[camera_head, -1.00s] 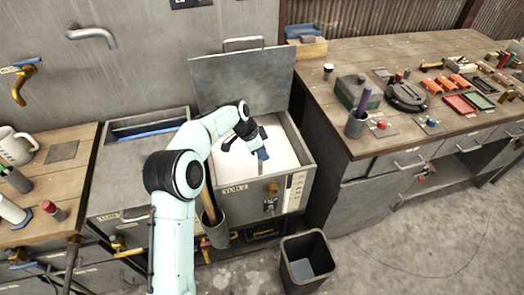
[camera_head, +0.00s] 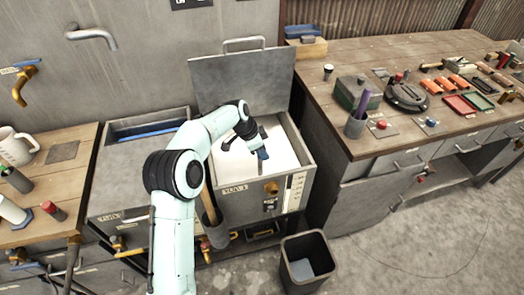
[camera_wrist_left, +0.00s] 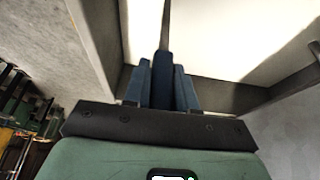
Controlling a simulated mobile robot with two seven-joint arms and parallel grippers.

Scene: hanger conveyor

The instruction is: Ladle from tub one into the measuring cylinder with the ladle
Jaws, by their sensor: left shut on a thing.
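My left gripper (camera_head: 262,153) is over the open tub (camera_head: 301,150), low above its white contents (camera_head: 285,140). The tub's front label is too small to read surely. In the left wrist view the blue fingers (camera_wrist_left: 161,85) are closed around a thin dark handle (camera_wrist_left: 165,25), which I take to be the ladle's. The ladle's bowl is not visible. A white cylinder with a blue base (camera_head: 12,210) on the left bench may be the measuring cylinder, but I cannot be sure. My right gripper is not in view.
The raised lid (camera_head: 240,80) stands behind the tub. A dark holder with a wooden handle (camera_head: 217,235) hangs at its front. An open bin (camera_head: 306,262) is on the floor. The right workbench (camera_head: 345,110) carries several tools. A white jug (camera_head: 14,148) is on the left bench.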

